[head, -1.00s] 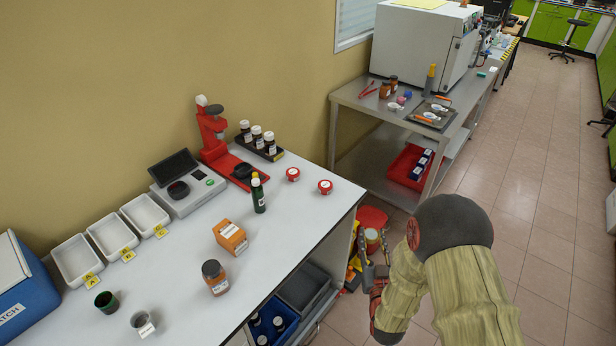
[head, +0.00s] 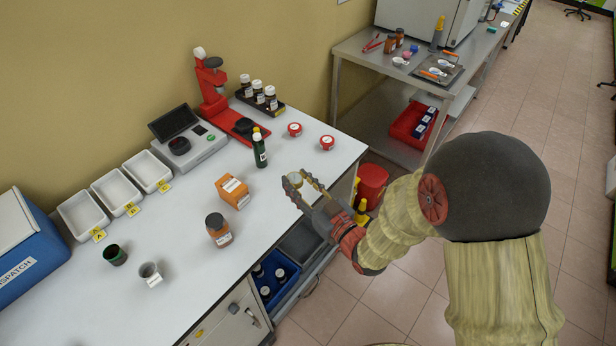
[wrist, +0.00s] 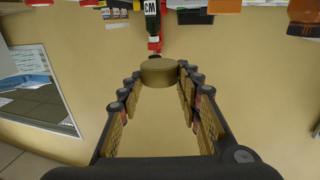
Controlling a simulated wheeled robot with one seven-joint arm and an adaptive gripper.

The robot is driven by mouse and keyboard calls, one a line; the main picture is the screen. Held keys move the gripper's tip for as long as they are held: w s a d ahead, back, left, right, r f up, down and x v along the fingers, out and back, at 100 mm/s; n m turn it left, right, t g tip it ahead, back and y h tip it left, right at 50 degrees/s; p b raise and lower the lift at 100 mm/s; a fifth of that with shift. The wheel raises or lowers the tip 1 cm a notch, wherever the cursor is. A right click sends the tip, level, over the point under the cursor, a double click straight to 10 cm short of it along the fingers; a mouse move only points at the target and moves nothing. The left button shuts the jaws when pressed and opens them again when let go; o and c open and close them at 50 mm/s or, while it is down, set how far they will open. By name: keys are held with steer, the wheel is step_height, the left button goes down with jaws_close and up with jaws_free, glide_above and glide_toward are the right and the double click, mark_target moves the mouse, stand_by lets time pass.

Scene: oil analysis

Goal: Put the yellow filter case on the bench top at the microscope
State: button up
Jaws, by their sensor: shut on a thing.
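The yellow filter case (head: 294,180) is a small round piece held at the fingertips of my gripper (head: 301,184). In the wrist view the case (wrist: 159,72) sits between the far ends of the two fingers, and my gripper (wrist: 160,82) is shut on it. In the head view the gripper is over the right front part of the white bench top (head: 295,235); I cannot tell its exact height. The red instrument (head: 214,88) at the back of the bench, by the wall, looks like the microscope.
An orange box (head: 232,192), a brown jar (head: 218,230) and a dark green bottle (head: 259,148) stand left of the gripper. Two red-lidded tins (head: 327,142) lie behind it. A rack of vials (head: 262,103) stands beside the red instrument. Bare bench top lies around the gripper.

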mark_target(312, 175)
steer(key=w+d+f+b, duration=0.1)
steer(key=w+f, duration=0.2)
steer(key=w, duration=0.1)
steer(key=w+d+f+b, duration=0.1)
steer(key=w+f, duration=0.1)
steer(key=w, duration=0.2)
steer(key=w+d+f+b, duration=0.1)
steer(key=w+f+b, duration=0.1)
steer(key=w+f, duration=0.1)
steer(key=shift+w+f, duration=0.3)
steer(key=shift+w, duration=0.5)
steer(key=f, duration=0.1)
steer(key=w+f+b, duration=0.1)
steer(key=f, duration=0.1)
steer(key=shift+w+d+f+b, duration=0.1)
steer(key=shift+d+f+b, duration=0.1)
steer(key=shift+b, duration=0.1)
steer(key=shift+f, duration=0.25)
steer(key=shift+f+b, duration=0.3)
steer(key=o, duration=1)
steer(key=shift+c, duration=0.2)
steer(key=shift+r, duration=0.1)
